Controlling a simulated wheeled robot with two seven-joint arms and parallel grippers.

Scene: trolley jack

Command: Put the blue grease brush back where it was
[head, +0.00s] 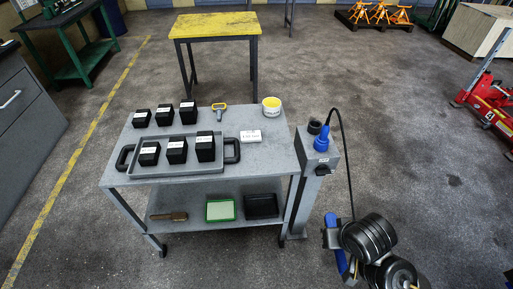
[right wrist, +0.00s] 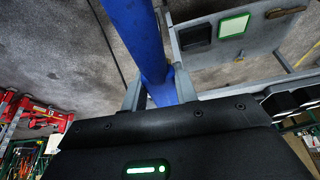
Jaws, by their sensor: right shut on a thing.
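My right gripper (head: 333,238) is low at the right of the grey trolley, beside the grey post. It is shut on a long blue thing (head: 340,257), which looks like the blue grease brush. In the right wrist view the blue shaft (right wrist: 146,45) passes between the two fingers of that gripper (right wrist: 160,90). Its bristles cannot be made out. My left gripper is in neither view.
The post (head: 311,185) carries a blue plug (head: 321,141) and cable.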

